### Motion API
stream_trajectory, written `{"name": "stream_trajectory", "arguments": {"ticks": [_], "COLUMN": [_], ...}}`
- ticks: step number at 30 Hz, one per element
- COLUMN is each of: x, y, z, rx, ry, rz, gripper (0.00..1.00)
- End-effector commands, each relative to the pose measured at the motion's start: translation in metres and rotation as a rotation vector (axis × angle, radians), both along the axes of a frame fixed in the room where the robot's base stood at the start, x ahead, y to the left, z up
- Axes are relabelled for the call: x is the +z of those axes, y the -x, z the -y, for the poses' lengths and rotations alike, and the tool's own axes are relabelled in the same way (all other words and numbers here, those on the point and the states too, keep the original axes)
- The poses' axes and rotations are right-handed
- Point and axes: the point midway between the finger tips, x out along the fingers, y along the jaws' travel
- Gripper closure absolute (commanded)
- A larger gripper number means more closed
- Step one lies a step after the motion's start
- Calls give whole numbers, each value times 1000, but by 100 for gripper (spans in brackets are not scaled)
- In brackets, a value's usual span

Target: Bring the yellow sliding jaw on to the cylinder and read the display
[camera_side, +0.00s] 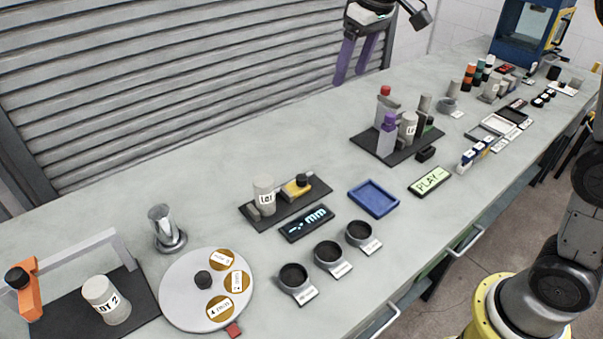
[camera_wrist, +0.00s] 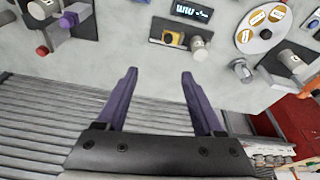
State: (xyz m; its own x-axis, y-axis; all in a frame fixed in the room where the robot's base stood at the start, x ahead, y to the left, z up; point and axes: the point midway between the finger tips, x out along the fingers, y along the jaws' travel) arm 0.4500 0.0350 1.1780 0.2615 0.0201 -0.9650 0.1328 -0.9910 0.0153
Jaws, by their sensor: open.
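The yellow sliding jaw (camera_side: 297,187) with a black knob sits on a dark base plate (camera_side: 312,199) in the middle of the bench. A pale labelled cylinder (camera_side: 264,190) stands on the same plate to its left, with a gap between them. The display (camera_side: 307,223) in front of the plate shows dashes and "mm". In the wrist view the jaw (camera_wrist: 174,37), the cylinder (camera_wrist: 197,44) and the display (camera_wrist: 191,10) are near the top. My gripper (camera_wrist: 159,72), with purple fingers, is open and empty. In the side view my gripper (camera_side: 355,62) hangs high at the back, clear of the jaw.
A purple-and-red clamp fixture (camera_side: 392,146) stands right of the jaw's plate. A blue tray (camera_side: 373,198), a "PLAY" display (camera_side: 430,181) and black-lined cups (camera_side: 328,254) lie in front. A round turntable (camera_side: 180,300) is at left. A shuttered wall (camera_side: 150,80) borders the back.

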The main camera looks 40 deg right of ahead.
Motion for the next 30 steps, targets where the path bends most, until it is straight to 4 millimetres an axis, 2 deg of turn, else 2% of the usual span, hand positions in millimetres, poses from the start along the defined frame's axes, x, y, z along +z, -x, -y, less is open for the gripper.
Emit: {"name": "stream_trajectory", "arguments": {"ticks": [1,3,6,10,15,23,30], "x": [-16,-37,-71,-116,-162,-189,-234], "y": [-20,-43,-71,-95,-102,-100,-99], "z": [-5,-11,-20,-30,-37,-40,-39], "rx": [9,18,33,45,56,61,61], "ry": [3,7,11,17,26,29,29], "rz": [-31,-64,-114,-172,-245,-269,-270], "gripper": [31,31,31,31,31,31,31]}}
